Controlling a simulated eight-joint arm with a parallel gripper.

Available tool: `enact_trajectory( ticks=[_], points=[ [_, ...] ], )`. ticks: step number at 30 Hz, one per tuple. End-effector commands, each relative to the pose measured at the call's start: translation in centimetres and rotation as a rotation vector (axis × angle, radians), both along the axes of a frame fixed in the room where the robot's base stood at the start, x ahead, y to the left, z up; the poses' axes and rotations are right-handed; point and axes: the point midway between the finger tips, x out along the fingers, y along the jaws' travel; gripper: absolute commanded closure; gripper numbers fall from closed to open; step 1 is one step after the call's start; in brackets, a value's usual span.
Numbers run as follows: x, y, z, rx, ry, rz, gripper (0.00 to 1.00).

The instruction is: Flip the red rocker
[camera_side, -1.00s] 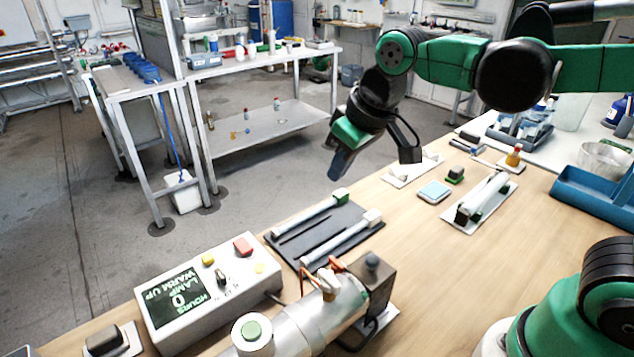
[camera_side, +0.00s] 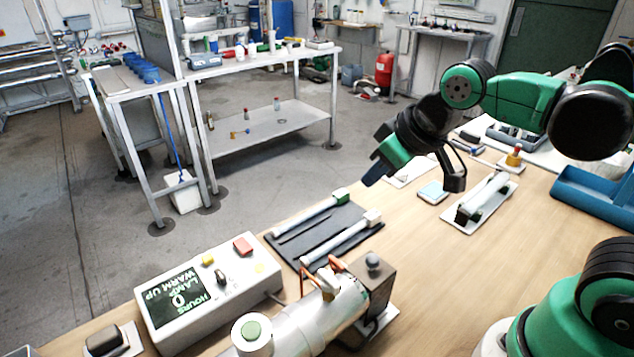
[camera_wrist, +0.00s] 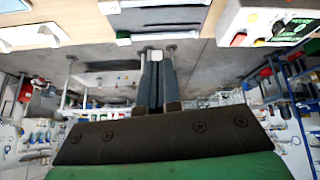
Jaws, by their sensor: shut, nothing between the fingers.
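The red rocker (camera_side: 243,246) sits on the top face of a white control box (camera_side: 180,318), near its far right corner. The box has a screen reading "LAMP WARM UP" with "0 HOURS". In the wrist view, the red rocker (camera_wrist: 238,40) shows on the box (camera_wrist: 232,15) at upper right. My gripper (camera_side: 370,180) is in the air beyond the bench's far edge, to the right of and well apart from the rocker. In the wrist view, my gripper (camera_wrist: 155,54) has its two fingers together with nothing between them.
A dark mat (camera_side: 325,240) with white tubes lies beside the box. A metal cylinder (camera_side: 320,318) with a green cap lies in front.

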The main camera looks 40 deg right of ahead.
Motion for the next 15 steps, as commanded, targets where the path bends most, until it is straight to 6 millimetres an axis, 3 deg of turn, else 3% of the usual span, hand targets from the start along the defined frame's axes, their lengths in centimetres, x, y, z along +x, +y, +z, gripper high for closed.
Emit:
enact_trajectory(
  ticks=[6, 15],
  points=[
    [3.9, 2.9, 3.6, -0.125, 0.119, 0.299, 1.00],
    [8.9, 8.0, 5.9, -0.276, 0.272, 0.747, 1.00]
  ],
)
